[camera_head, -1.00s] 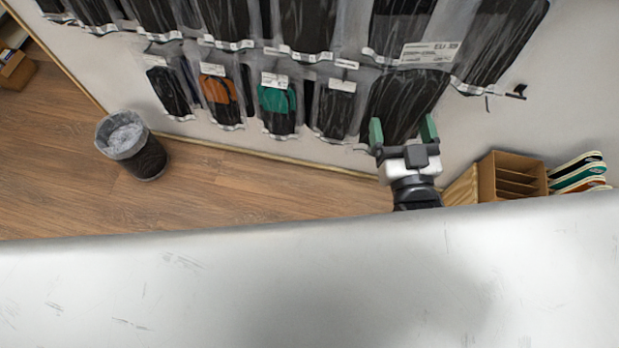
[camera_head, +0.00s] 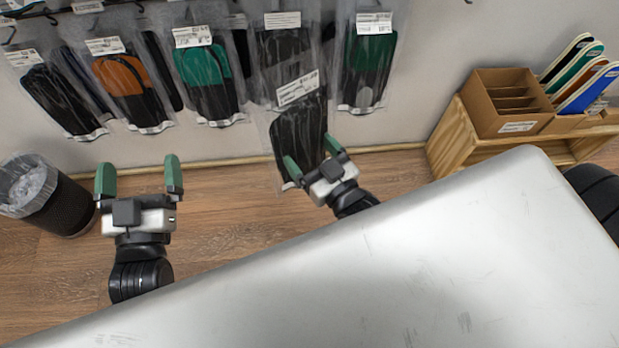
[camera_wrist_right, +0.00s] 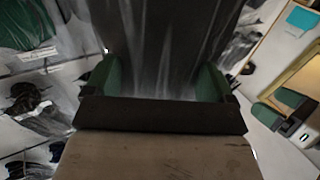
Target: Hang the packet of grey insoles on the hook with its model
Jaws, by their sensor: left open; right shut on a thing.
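The packet of dark grey insoles (camera_head: 299,128) is clear plastic with a white label at its top, in the head view. My right gripper (camera_head: 312,158) is shut on its lower part and holds it upright, slightly tilted, in front of the wall. In the right wrist view the packet (camera_wrist_right: 165,45) fills the space between the green fingers (camera_wrist_right: 160,80). Behind it hangs another dark packet (camera_head: 283,45), partly covered; the hook there is hidden by labels and plastic. My left gripper (camera_head: 139,175) is open and empty, lower left.
Packets with orange (camera_head: 125,75), green (camera_head: 204,70) and dark green (camera_head: 368,55) insoles hang on the wall. A waste bin (camera_head: 62,208) stands at left. A cardboard organizer (camera_head: 497,105) sits on a wooden shelf (camera_head: 445,140) at right. A grey surface (camera_head: 400,260) fills the foreground.

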